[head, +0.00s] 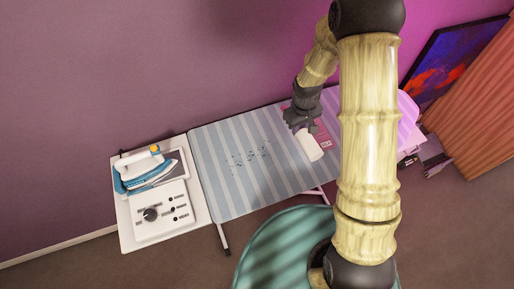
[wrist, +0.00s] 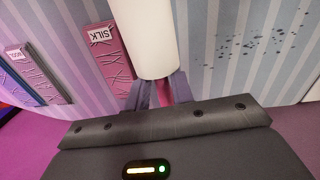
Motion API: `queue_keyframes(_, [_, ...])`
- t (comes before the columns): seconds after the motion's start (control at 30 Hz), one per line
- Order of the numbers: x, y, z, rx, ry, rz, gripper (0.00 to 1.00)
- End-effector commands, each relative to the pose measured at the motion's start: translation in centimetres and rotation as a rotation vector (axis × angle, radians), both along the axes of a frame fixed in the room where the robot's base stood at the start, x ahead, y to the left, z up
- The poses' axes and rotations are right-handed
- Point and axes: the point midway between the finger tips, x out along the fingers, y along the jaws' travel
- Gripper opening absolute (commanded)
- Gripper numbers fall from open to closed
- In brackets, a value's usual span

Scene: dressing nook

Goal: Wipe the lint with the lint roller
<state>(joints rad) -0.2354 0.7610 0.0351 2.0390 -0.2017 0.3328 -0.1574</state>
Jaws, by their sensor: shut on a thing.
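The lint is a scatter of small dark blue specks (head: 250,157) on the striped blue-grey ironing board (head: 225,195), left of my gripper. In the wrist view the lint (wrist: 250,45) lies at the upper right. The lint roller shows as a white cylinder (head: 310,147), also large at the top middle of the wrist view (wrist: 144,38). My gripper (head: 302,127) is shut on the lint roller at the end away from the white cylinder; the grip is partly hidden by the fingers (wrist: 162,92). The roller is right of the lint, and I cannot tell whether it touches the board.
A blue and white iron (head: 146,173) rests on a white stand with knobs (head: 175,213) at the board's left end. A pink swatch labelled SILK (wrist: 107,55) and another labelled swatch (wrist: 35,75) lie near the roller. A wall is behind the board.

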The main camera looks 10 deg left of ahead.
Motion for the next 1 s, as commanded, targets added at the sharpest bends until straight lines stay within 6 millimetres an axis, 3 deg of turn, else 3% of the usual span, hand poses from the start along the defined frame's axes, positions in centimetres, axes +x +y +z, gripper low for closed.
queue_keyframes(0.4, [4.8, -9.9, -3.1, 0.0, 0.001, -0.571, 0.02])
queue_keyframes(1.0, [5.0, -10.5, -3.3, 0.0, 0.0, -0.608, 0.02])
